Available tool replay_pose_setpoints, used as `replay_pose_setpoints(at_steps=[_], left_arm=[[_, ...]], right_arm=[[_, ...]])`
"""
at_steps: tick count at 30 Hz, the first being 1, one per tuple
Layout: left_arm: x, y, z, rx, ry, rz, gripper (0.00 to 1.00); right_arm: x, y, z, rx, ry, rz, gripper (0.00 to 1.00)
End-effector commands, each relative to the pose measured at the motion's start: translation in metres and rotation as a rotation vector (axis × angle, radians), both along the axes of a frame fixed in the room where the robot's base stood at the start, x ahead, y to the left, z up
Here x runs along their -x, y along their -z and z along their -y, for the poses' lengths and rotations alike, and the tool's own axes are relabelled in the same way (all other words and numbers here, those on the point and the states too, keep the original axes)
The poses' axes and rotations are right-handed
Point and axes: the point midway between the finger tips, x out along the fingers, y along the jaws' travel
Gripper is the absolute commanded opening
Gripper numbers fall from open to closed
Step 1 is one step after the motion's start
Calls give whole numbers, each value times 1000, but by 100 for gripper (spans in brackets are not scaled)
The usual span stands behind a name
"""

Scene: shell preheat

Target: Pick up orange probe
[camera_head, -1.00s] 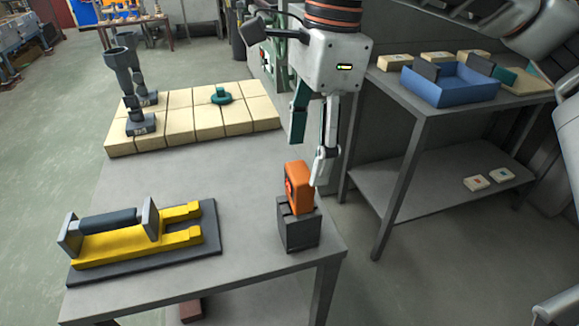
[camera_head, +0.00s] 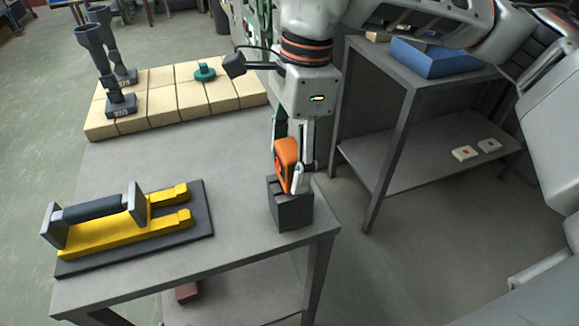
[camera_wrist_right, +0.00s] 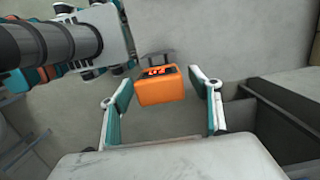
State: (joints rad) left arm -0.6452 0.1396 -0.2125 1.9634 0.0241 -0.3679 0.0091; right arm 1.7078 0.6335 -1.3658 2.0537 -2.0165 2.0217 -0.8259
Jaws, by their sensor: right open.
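The orange probe (camera_head: 286,165) stands in a dark grey block holder (camera_head: 290,212) at the table's right front corner. In the right wrist view the probe (camera_wrist_right: 160,88) shows a dark face with red marks and lies between the two fingers, with a gap on each side. My right gripper (camera_head: 291,172) is lowered around the probe from above and is open; in the right wrist view its fingers (camera_wrist_right: 162,115) are spread. One finger stands on the near right side of the probe in the head view. My left gripper is not in view.
A yellow fixture with a dark roller (camera_head: 100,232) sits on a dark plate at the table's left. Cream blocks (camera_head: 160,100) with dark stands and a teal knob (camera_head: 204,72) lie at the back. A side shelf (camera_head: 400,145) carries a blue bin (camera_head: 435,57).

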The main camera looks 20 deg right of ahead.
Motion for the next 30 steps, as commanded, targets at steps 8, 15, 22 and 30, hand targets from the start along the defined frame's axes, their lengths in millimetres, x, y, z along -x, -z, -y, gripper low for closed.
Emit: replay_pose_setpoints(at_steps=[8,15,22,30], left_arm=[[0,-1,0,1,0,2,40],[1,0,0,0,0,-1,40],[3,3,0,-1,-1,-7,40],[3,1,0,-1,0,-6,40]], right_arm=[[0,0,0,0,0,0,21],[0,-1,0,0,0,0,18],[-1,-7,0,0,0,2,18],[-1,-42,0,-1,2,5,18]])
